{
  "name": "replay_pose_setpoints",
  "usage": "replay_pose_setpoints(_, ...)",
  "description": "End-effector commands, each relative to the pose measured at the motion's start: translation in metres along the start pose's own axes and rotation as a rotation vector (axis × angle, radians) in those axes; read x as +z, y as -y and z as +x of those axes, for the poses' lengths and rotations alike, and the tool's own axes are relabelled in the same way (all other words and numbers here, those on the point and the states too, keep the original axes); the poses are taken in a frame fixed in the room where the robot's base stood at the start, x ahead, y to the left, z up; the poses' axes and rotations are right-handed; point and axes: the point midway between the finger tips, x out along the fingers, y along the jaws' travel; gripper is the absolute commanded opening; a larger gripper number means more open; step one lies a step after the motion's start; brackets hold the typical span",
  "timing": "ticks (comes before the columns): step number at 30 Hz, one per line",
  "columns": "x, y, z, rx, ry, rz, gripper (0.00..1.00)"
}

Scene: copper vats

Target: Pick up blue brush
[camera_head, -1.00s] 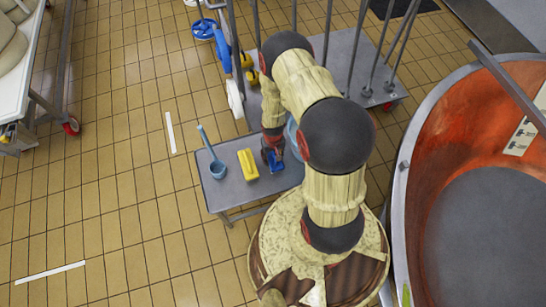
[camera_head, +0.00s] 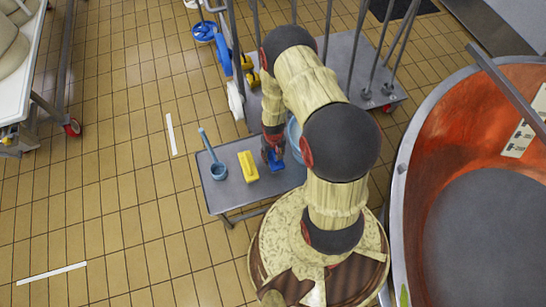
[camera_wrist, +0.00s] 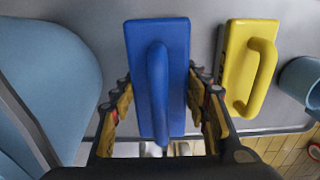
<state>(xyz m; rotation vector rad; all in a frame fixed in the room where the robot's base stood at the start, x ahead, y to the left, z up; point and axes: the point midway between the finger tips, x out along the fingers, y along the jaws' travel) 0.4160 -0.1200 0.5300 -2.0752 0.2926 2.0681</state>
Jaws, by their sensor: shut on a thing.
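The blue brush (camera_wrist: 178,65) is a flat rectangular block with a raised loop handle, seen from above in the wrist view. In the head view the blue brush (camera_head: 276,163) shows partly beside my arm, over the small grey table (camera_head: 226,196). My gripper (camera_wrist: 165,112) has its fingers on both sides of the brush and is shut on it. In the head view my gripper (camera_head: 272,148) is mostly covered by my own arm. I cannot tell whether the brush touches the table top.
A yellow brush (camera_head: 248,166) lies left of the blue one. A blue ladle-like scoop (camera_head: 218,171) stands farther left, and a light blue bucket (camera_wrist: 45,80) is close on the other side. A copper vat (camera_head: 420,150) is at the right. Floor at the left is open.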

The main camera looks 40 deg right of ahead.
Motion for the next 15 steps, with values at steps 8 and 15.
replay_pose_setpoints(8, 0.057, 0.0, -0.063, 0.0, 0.007, 0.0, 0.15)
replay_pose_setpoints(15, 0.108, 0.001, -0.083, 0.0, 0.006, 0.0, 0.15)
